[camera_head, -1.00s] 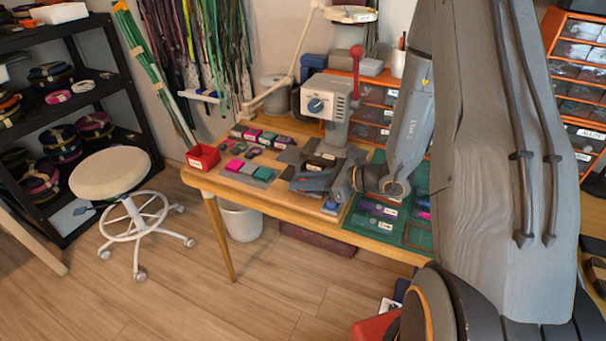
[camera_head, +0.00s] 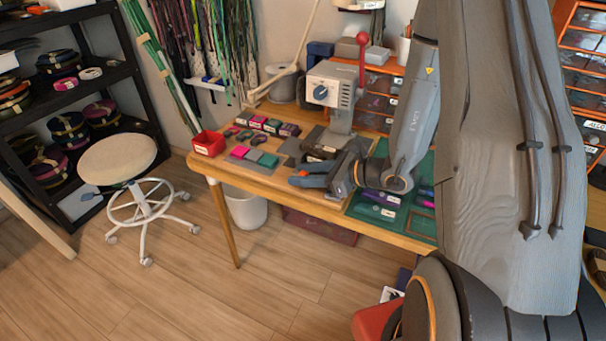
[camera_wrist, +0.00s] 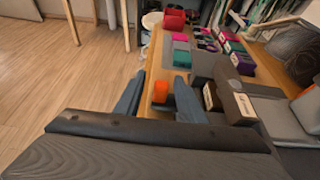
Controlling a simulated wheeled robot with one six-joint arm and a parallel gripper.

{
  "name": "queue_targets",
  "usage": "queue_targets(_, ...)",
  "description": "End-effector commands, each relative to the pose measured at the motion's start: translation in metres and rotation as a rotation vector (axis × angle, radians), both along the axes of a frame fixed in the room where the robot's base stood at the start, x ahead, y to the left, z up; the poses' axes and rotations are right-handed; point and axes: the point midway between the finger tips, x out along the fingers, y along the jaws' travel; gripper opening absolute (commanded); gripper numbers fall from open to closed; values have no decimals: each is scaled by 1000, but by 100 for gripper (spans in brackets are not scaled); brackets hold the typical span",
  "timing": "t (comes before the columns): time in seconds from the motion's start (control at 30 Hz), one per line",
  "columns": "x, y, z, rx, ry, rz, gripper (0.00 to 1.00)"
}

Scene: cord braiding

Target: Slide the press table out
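The press (camera_head: 332,88) stands on the wooden bench, grey with a dial and a red-knobbed lever. Dark labelled blocks (camera_wrist: 234,104) and a grey plate (camera_wrist: 270,112) lie under it, beside my gripper in the wrist view. I cannot clearly tell which part is the press table. My gripper (camera_head: 300,175) is low over the bench's front edge, in front of the press. In the wrist view its two blue-grey fingers (camera_wrist: 158,100) are apart. A small orange piece (camera_wrist: 160,91) shows between them, with gaps at both sides. My wrist hides part of the press base.
Coloured blocks (camera_head: 254,157) and a red bin (camera_head: 208,143) lie on the bench's left part. A green mat (camera_head: 376,212) with small items lies at right. A stool (camera_head: 118,158) and black shelf stand at left. The floor before the bench (camera_head: 200,270) is open.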

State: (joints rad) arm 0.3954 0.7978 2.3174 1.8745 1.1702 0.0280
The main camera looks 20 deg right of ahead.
Motion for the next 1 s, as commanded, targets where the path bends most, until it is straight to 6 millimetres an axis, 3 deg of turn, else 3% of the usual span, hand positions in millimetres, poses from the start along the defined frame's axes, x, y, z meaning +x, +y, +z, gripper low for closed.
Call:
queue_targets(0.53, -38, -44, 24, 0, -2, -1, 36)
queue_targets(1.0, -47, -52, 29, 0, 0, 3, 36)
